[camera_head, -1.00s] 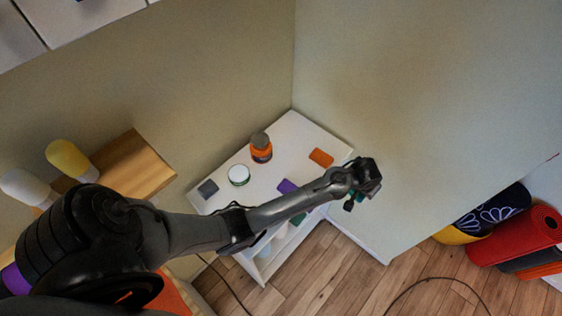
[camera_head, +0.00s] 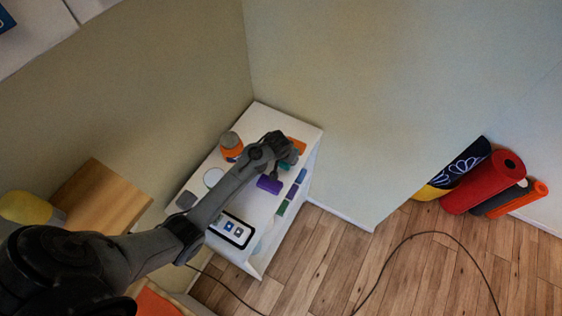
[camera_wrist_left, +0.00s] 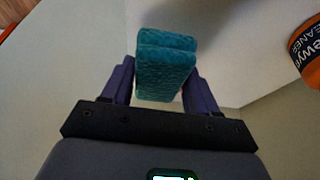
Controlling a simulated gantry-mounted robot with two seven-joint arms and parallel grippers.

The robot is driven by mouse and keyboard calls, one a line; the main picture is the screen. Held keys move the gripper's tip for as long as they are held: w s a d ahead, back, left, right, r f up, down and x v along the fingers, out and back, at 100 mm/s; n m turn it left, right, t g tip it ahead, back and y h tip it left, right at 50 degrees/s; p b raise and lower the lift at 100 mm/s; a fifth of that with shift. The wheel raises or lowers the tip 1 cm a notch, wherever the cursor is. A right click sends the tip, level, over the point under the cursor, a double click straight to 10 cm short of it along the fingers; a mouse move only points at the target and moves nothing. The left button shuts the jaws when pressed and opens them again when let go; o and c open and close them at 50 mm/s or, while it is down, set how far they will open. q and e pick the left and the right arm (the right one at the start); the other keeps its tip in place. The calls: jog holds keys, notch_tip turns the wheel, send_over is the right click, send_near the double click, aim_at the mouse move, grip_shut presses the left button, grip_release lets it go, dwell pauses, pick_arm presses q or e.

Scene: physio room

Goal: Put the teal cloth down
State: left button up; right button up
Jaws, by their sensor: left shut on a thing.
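The teal cloth (camera_wrist_left: 165,65) is a folded, textured block between the fingers of my left gripper (camera_wrist_left: 160,90) in the left wrist view. The gripper is shut on it. In the head view my left gripper (camera_head: 283,157) is over the far right part of the white shelf unit's top (camera_head: 275,118), and only a bit of the teal cloth (camera_head: 285,166) shows beneath it. I cannot tell whether the cloth touches the top. My right gripper is not in view.
An orange cloth (camera_head: 297,146) and a purple cloth (camera_head: 268,184) lie close to the gripper. An orange bottle (camera_head: 231,147), also in the wrist view (camera_wrist_left: 307,52), a white round container (camera_head: 212,177) and a grey cloth (camera_head: 186,200) stand or lie leftward. Rolled mats (camera_head: 485,182) are at right.

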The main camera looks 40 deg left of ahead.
pick_arm(q)
jog(key=shift+s+a+f, duration=0.3)
jog(key=shift+a+f, duration=0.05)
jog(key=shift+a, duration=0.15)
jog(key=shift+s+a+f, duration=0.25)
jog(key=shift+a+f, duration=0.05)
jog(key=shift+a, duration=0.15)
jog(key=shift+f, duration=2)
jog(key=shift+f, duration=0.15)
jog(key=o, duration=1)
jog(key=shift+s+d+r, duration=0.1)
jog(key=shift+s+r, duration=0.05)
jog(key=shift+r, duration=0.45)
jog(key=shift+p+v, duration=0.85)
jog(key=shift+v, duration=4.7)
